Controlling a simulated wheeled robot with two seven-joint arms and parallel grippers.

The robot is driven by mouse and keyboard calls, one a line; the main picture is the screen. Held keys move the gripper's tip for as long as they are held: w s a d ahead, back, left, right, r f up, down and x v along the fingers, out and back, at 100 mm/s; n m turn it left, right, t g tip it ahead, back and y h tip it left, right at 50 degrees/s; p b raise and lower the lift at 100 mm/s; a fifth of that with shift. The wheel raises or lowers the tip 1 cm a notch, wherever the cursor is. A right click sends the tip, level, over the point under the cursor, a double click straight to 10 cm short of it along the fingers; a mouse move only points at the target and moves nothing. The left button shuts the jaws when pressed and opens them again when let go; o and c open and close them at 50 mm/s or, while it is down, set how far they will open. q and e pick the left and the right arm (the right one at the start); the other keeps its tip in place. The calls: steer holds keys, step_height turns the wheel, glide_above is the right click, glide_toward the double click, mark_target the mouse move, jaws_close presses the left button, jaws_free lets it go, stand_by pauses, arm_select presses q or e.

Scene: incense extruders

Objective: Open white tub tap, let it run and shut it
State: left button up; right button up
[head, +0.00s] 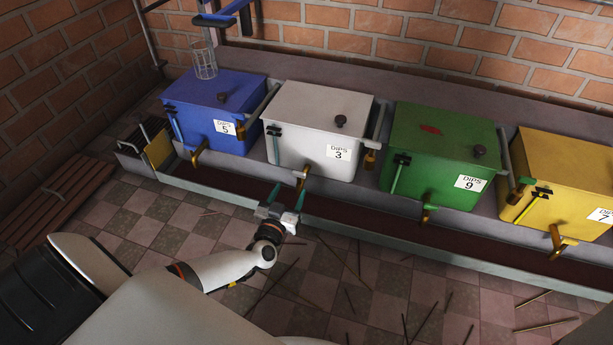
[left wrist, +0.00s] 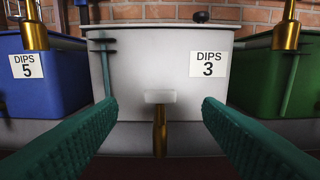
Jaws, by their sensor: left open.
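The white tub (head: 318,124) stands between the blue and green tubs, with a "DIPS 3" label on its front. It fills the middle of the left wrist view (left wrist: 150,70). Its brass tap (head: 302,178) is low on the front, and in the left wrist view the tap (left wrist: 160,125) shows a pale flat handle on top of a brass body. My left gripper (head: 286,198) is open, just in front of the tap. In the left wrist view its green fingers (left wrist: 160,125) stand on either side of the tap, apart from it. No flow from the tap is visible. My right gripper is not in view.
A blue tub (head: 222,98), a green tub (head: 440,150) and a yellow tub (head: 570,180) stand in the same row, each with a brass tap. A trough with a grey front edge (head: 400,242) runs below the taps. Thin sticks (head: 358,262) lie on the checkered floor.

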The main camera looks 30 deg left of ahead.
mark_target(298, 174)
arm_select(q)
steer(key=b+x, duration=0.5)
steer(key=x, duration=0.4)
steer(key=shift+w+f, duration=0.2)
steer(key=shift+w, duration=0.05)
steer(key=shift+w+a+r+b, duration=0.15)
steer(key=shift+w+a+b, duration=0.05)
steer(key=shift+w+b, duration=0.35)
steer(key=shift+c, duration=0.6)
